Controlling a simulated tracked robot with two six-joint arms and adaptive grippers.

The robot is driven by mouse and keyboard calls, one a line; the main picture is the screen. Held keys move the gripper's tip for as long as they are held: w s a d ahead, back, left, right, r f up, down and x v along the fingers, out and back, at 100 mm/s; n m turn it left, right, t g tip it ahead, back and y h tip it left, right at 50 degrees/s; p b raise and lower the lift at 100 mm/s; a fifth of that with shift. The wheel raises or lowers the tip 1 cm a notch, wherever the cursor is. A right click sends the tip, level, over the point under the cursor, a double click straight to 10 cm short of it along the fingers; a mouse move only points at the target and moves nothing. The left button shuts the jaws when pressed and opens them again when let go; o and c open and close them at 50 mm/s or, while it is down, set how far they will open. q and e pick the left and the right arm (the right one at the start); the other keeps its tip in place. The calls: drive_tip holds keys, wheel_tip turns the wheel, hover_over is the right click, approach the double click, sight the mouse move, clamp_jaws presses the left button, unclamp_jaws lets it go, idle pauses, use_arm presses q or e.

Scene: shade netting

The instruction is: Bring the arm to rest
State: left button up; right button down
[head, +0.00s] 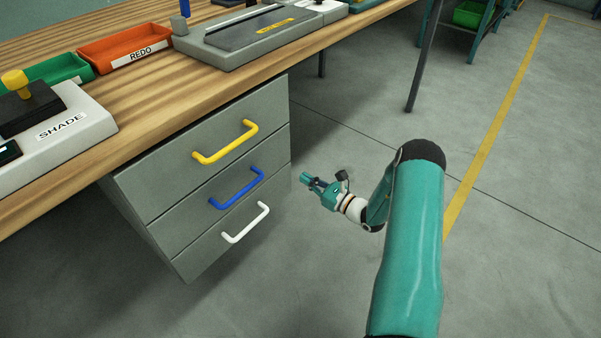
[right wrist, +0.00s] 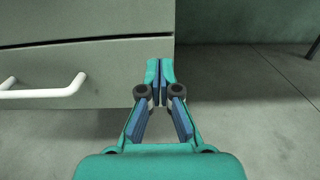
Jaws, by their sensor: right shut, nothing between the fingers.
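My right gripper (head: 309,181) is shut and empty. In the head view it hangs in the air just right of the drawer unit's right edge, pointing left. In the right wrist view the gripper (right wrist: 160,68) has its fingertips together, in front of the right edge of a grey drawer, with nothing between them. My left gripper is in neither view.
The grey drawer unit (head: 165,185) under the wooden bench (head: 140,105) has a yellow handle (head: 226,143), a blue handle (head: 237,190) and a white handle (head: 246,223). All drawers look closed. A dark table leg (head: 424,65) stands behind. Floor to the right is clear.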

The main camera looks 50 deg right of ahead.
drive_tip(key=s+p, duration=0.1)
drive_tip(key=s, duration=0.7)
drive_tip(key=a+f+n+g+y, duration=0.3)
drive_tip(key=a+n+g+y, duration=0.2)
drive_tip(key=a, duration=0.8)
drive_tip(key=a+f+n+g+y, duration=0.3)
drive_tip(key=a+n+g+y, duration=0.15)
drive_tip(key=a, duration=0.75)
drive_tip(key=s+a+f+n+g+h, duration=0.3)
drive_tip(key=s+a+f+n+g, duration=0.3)
drive_tip(key=s+a+n+g, duration=0.65)
drive_tip(key=w+a+r+n+t+h+p, duration=0.25)
drive_tip(key=n+t, duration=0.25)
drive_tip(key=n, duration=0.7)
wheel_tip(320, 180, up, 25)
drive_tip(key=p, duration=2.4)
drive_tip(key=shift+w+a+p, duration=0.15)
drive_tip(key=shift+w+p, duration=0.25)
drive_tip(key=shift+w, duration=0.05)
